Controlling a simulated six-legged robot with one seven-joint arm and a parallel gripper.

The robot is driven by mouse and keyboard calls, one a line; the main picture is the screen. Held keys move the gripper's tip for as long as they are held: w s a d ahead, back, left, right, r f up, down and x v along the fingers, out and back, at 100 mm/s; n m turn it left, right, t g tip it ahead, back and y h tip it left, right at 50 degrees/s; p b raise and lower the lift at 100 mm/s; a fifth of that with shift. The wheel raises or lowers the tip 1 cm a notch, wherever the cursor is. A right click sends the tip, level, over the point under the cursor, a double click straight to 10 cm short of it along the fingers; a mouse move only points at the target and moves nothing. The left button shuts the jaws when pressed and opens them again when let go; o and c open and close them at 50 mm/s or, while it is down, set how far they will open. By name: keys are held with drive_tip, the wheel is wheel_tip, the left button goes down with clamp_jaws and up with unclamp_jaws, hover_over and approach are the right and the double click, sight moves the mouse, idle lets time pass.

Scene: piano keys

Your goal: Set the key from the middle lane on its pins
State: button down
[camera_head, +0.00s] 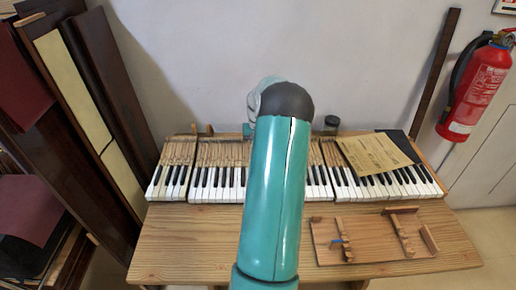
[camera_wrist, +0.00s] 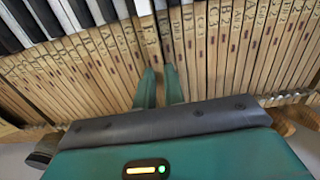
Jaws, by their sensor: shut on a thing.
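My gripper (camera_wrist: 160,73) is at the piano keyboard, its two teal fingers close on either side of a pale wooden key (camera_wrist: 150,38). It is shut on this key, which has a white front end at the top of the wrist view. A dark narrow gap runs along the key's right side. The key lies in line with its neighbours in the row. I cannot tell whether it sits on its pins; the pins are hidden. In the head view my arm covers the gripper and the middle of the keyboard (camera_head: 218,180).
A wooden board (camera_head: 330,255) with raised wooden pieces and a small blue piece lies on the table's (camera_head: 190,245) front right. A yellowed sheet (camera_head: 375,153) covers keys at the right. A dark jar (camera_head: 332,122) stands behind. The table's front left is clear.

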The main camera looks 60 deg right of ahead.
drive_tip(key=shift+f, duration=0.7)
idle(0.9)
drive_tip(key=c, duration=1.8)
unclamp_jaws()
drive_tip(key=shift+r, duration=0.1)
drive_tip(key=shift+r, duration=1)
drive_tip(key=o, duration=0.5)
drive_tip(key=shift+o, duration=0.2)
drive_tip(key=shift+r, duration=0.1)
